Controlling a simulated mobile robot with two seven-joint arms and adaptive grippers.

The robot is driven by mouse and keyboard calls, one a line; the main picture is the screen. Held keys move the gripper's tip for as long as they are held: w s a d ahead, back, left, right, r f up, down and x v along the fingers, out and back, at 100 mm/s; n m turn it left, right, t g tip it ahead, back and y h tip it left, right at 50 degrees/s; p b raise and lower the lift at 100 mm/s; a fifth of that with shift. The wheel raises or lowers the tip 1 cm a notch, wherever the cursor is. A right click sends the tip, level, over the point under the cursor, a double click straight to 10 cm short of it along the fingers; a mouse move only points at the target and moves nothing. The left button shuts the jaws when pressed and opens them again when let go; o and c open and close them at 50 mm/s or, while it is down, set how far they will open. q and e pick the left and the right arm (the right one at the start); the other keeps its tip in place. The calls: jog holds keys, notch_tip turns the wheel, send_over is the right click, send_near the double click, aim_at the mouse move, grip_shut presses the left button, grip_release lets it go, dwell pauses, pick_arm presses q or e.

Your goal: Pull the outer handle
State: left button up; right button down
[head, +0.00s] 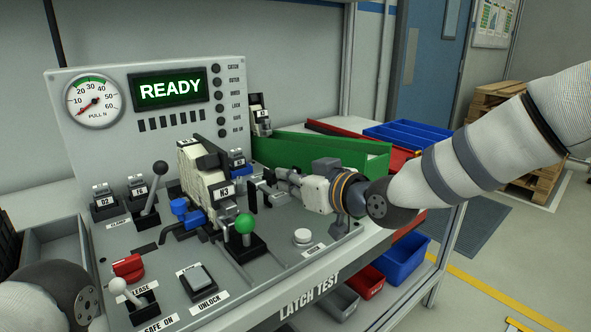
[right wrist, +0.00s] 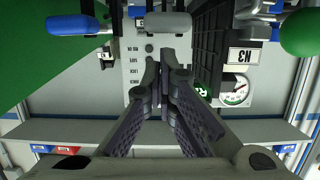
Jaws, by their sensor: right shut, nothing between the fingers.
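My right gripper (head: 259,190) is beside the latch fixture (head: 205,180), whose end plate reads N3 (head: 225,191). Its fingers are shut and empty, and the fingertips meet in the right wrist view (right wrist: 161,72). Just beyond the fingertips in that view is a grey rounded bar (right wrist: 168,22), apparently a handle. Whether the fingertips touch it is unclear, and no label marks it as the outer handle. A blue grip (right wrist: 75,25) lies to its left. In the head view a blue clamp (head: 187,214) is on the fixture's near side. My left gripper is out of the picture.
A green-knobbed lever (head: 245,224) and a white button (head: 302,237) stand near my right gripper. The display reads READY (head: 168,90) and the pull gauge (head: 94,102) is beside it. A green bin (head: 335,150) stands behind my right wrist.

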jog(key=shift+f, duration=0.4)
